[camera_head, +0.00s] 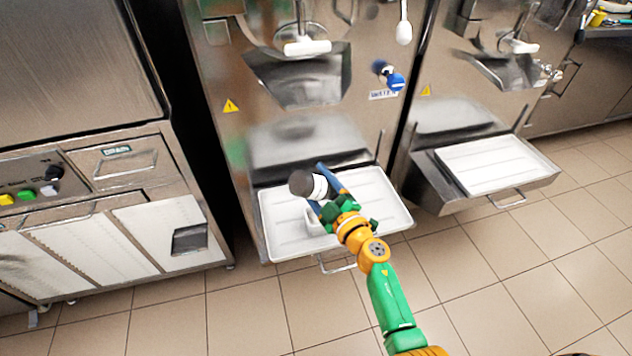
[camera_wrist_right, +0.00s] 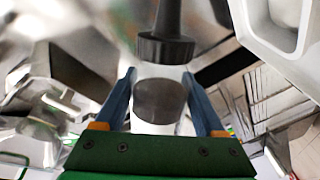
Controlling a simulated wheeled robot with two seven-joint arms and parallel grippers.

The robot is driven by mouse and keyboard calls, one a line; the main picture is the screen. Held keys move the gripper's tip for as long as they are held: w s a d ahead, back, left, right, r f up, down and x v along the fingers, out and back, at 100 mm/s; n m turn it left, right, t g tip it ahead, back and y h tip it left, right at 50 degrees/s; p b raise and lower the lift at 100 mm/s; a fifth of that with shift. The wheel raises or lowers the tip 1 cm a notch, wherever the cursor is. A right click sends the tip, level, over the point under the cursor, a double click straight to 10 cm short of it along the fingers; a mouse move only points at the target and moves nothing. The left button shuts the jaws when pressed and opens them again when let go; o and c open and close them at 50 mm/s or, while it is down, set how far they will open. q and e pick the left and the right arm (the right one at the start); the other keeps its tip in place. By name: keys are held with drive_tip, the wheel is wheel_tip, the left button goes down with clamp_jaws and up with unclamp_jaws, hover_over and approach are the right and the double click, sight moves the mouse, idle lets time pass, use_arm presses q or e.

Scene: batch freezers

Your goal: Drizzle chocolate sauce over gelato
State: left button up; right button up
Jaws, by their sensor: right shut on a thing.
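My right gripper (camera_head: 322,190) is shut on a squeeze bottle (camera_head: 303,183) with a dark end and a white body, held above a white tray. In the right wrist view the bottle (camera_wrist_right: 158,98) sits between the two blue fingers (camera_wrist_right: 160,95); it has a dark nozzle cap and a dark patch on its white body. A small white dish (camera_head: 316,221) stands on the tray below the gripper, partly hidden by it. A white square-rimmed vessel also shows in the wrist view (camera_wrist_right: 288,38). I cannot see gelato or any flow of sauce. My left gripper is not in view.
The white tray (camera_head: 385,215) juts out from the middle freezer (camera_head: 300,115). A second white tray (camera_head: 497,165) juts out at the right. A steel machine with coloured buttons (camera_head: 80,120) stands at the left. The tiled floor (camera_head: 240,315) in front is clear.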

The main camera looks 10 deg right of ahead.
drive_tip(key=shift+s, duration=0.1)
idle(0.4)
drive_tip(key=shift+s+a, duration=0.1)
drive_tip(key=shift+a, duration=2.75)
wheel_tip(320, 180, up, 3)
drive_tip(key=n, duration=0.4)
drive_tip(key=n+p, duration=0.1)
drive_tip(key=n, duration=0.3)
drive_tip(key=shift+f+n, duration=0.2)
drive_tip(key=shift+n, duration=0.1)
